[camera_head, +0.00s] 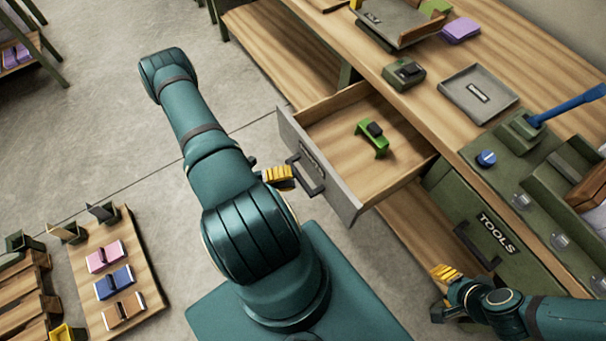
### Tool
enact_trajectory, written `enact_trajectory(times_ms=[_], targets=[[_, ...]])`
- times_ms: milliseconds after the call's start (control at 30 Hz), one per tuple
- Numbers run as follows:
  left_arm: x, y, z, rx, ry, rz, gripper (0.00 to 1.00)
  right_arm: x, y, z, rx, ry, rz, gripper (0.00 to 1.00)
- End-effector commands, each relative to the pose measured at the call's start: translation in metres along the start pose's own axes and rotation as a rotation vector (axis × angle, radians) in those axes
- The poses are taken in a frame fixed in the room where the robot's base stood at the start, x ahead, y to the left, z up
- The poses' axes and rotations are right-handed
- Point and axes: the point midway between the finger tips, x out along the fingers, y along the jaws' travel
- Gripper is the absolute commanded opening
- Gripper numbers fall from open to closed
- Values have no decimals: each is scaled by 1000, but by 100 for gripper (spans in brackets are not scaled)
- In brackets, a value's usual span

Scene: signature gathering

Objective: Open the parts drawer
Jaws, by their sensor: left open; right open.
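The parts drawer (319,178) stands pulled out from the workbench, with its wooden inside showing. A green part with a dark top (373,138) lies in it. The drawer's dark handle (309,177) is on its grey front. My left gripper (284,178) is open beside the handle, with its yellow fingers close to it; part of it is hidden behind my arm, and I cannot tell if it touches. My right gripper (442,290) is open and empty at the lower right, below the shut TOOLS drawer (487,240).
The workbench top (350,47) holds a grey tray (478,93), a small green device (404,73) and a blue-handled tool (570,104). A wooden board (120,270) with several coloured blocks is on the floor at the lower left. Open floor lies left of the drawer.

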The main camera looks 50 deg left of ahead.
Motion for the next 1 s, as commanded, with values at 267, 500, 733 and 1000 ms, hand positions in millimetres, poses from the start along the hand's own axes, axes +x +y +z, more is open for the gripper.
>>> enact_trajectory(times_ms=[267,500,733,1000], targets=[[-52,0,0,1,-2,1,46,0,0,0,0,0,0,47],[-70,0,0,0,0,-1,46,0,0,0,0,0,0,47],[-71,0,0,0,0,-1,46,0,0,0,0,0,0,47],[-71,0,0,0,0,-1,46,0,0,0,0,0,0,47]])
